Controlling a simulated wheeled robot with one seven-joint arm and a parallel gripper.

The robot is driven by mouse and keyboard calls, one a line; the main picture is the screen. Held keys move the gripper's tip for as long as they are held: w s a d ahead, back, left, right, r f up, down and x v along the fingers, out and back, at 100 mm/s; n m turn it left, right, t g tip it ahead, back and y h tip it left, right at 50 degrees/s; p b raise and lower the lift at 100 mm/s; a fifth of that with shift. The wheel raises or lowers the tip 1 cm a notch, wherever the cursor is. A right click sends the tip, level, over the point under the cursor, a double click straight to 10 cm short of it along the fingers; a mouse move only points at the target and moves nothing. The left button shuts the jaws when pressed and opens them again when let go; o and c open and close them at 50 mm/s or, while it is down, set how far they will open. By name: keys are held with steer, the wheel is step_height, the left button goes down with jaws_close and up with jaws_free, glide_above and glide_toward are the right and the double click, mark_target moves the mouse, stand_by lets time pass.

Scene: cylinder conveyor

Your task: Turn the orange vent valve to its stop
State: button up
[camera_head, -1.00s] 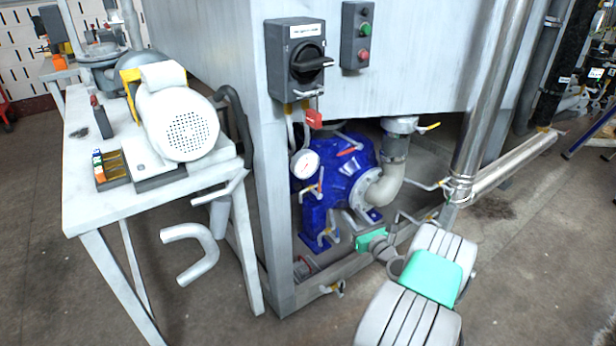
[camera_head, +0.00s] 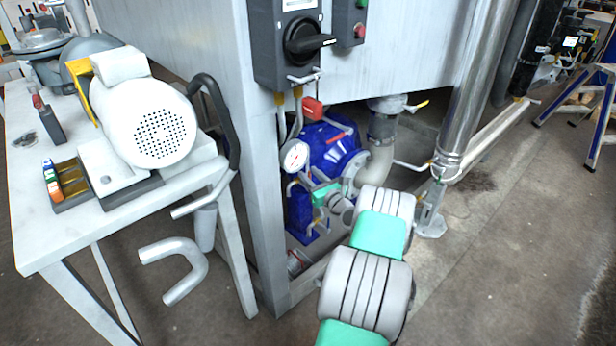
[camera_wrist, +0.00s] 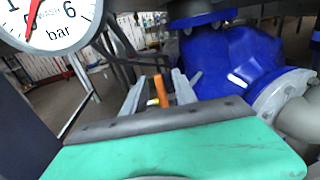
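The orange vent valve handle (camera_wrist: 160,91) shows in the wrist view as a small upright orange bar. My gripper (camera_wrist: 158,78) is open, with one grey finger on each side of the handle and a visible gap on both sides. I cannot tell how deep the handle sits between the fingers. In the head view my arm reaches in under the large grey housing, beside the blue pump (camera_head: 333,150). The fingertips and the orange handle cannot be made out there.
A pressure gauge (camera_head: 295,156) is close to the wrist; it fills the upper left of the wrist view (camera_wrist: 48,20). A red tag (camera_head: 312,108) hangs above the pump. A pale pipe (camera_head: 379,165) stands right of it. A white table (camera_head: 50,235) is at left.

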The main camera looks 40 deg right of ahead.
steer(key=shift+w, duration=0.3)
steer(key=shift+c, duration=0.4)
jaws_close()
stand_by(0.8)
